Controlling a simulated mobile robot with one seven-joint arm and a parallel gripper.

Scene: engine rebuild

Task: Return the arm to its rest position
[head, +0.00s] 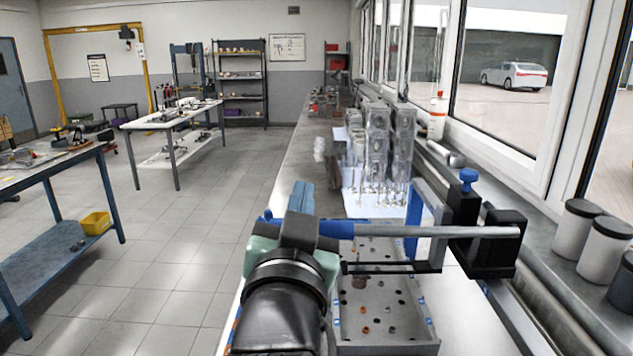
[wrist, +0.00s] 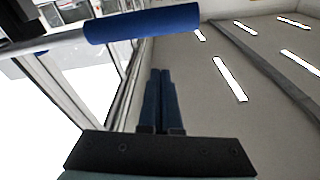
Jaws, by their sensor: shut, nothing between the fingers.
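My gripper (head: 302,186) is in the lower middle of the head view, beside and above the left edge of the long bench. Its two blue fingers lie together with nothing between them. In the wrist view the fingers (wrist: 163,72) are also together and point towards the ceiling and a row of windows. My dark arm link runs to the bottom of the head view and hides part of the bench there.
A clamp-like tool with a blue handle (head: 335,229) and grey bar (head: 440,232) stands close right of my gripper, above a grey tray (head: 388,347) with small parts. The handle (wrist: 142,22) also crosses the wrist view. Open floor (head: 170,270) lies left.

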